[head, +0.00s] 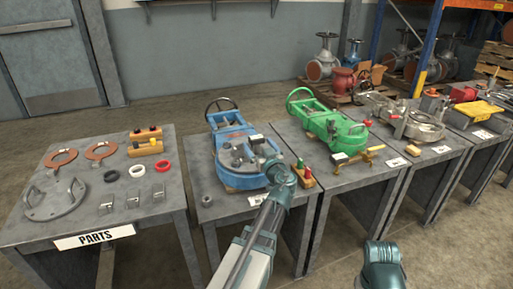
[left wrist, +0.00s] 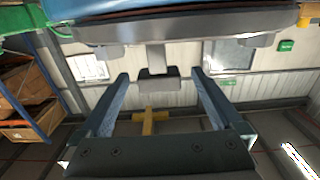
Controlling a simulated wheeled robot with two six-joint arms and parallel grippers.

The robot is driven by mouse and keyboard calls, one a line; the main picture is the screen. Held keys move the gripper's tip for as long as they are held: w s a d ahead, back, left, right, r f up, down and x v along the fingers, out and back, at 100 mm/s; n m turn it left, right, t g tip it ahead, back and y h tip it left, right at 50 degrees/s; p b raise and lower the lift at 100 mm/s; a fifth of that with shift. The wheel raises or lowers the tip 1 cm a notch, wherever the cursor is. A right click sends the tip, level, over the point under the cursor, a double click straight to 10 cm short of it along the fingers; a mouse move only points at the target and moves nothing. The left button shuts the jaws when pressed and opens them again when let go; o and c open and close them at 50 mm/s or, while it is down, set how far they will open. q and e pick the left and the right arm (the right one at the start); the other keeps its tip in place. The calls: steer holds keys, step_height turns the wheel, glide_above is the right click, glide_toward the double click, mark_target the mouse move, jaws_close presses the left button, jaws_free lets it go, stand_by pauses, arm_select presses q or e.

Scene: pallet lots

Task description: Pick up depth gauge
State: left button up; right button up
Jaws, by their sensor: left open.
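A yellow, cross-shaped tool (head: 358,158), which looks most like the depth gauge, lies beside the green valve (head: 325,120) in the head view. I cannot be sure of its identity. My left gripper (head: 279,171) is at the near right edge of the blue valve (head: 232,140), left of that tool. In the left wrist view, its fingers (left wrist: 158,76) are open, with a dark block on a grey stem (left wrist: 158,79) showing between them; contact is not visible. A yellow cross shape (left wrist: 150,118) also shows there, its distance unclear.
A parts table (head: 75,228) at the left holds copper rings, small metal blocks and a handled flange. A wooden holder with red and green pieces (head: 305,175) stands just right of my left gripper. More tables with valves (head: 410,120) continue to the right.

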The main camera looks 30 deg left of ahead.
arm_select(q)
steer(key=x, duration=0.3)
steer(key=shift+d, duration=0.1)
steer(key=shift+c, duration=0.2)
jaws_close()
